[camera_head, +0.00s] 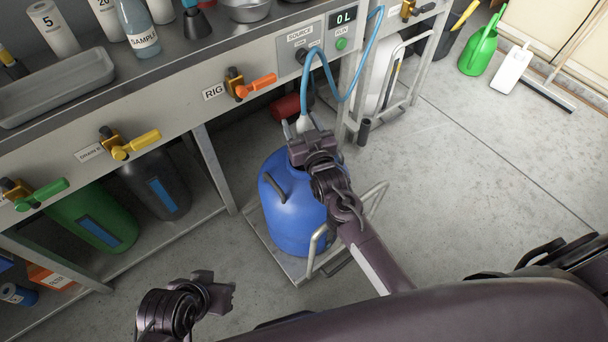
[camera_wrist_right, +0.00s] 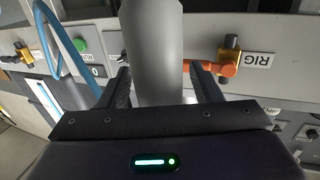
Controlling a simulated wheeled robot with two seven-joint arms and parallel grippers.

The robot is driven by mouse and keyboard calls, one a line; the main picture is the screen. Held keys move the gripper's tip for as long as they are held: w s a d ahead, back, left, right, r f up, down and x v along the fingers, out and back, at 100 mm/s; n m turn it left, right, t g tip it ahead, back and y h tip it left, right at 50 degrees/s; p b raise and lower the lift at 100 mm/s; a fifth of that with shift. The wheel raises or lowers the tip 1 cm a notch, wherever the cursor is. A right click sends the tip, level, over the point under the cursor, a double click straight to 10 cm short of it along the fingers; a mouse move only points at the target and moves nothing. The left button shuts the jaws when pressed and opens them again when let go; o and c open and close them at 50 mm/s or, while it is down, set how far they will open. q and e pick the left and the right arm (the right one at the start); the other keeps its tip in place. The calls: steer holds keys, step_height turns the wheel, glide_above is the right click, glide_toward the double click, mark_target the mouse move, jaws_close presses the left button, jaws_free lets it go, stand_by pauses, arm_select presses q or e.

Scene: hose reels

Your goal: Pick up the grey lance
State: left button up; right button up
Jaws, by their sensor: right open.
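The grey lance (camera_head: 304,124) stands at the top of the blue drum (camera_head: 290,215), at the end of a blue hose; its lower part is hidden by my right gripper. In the right wrist view the lance (camera_wrist_right: 153,50) is a thick grey cylinder running up between the fingers. My right gripper (camera_head: 303,130) is open, with one finger on each side of the lance and visible gaps beside it; its fingers also show in the wrist view (camera_wrist_right: 163,85). My left gripper (camera_head: 228,290) is low in the head view, away from the drum; its jaw opening is unclear.
The blue hose (camera_head: 330,85) loops from the source panel (camera_head: 300,45). The bench front carries an orange-handled RIG valve (camera_head: 250,87) and a yellow-handled valve (camera_head: 135,145). The drum stands on a trolley (camera_head: 262,240) with metal rails.

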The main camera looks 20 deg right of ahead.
jaws_close()
stand_by(0.3)
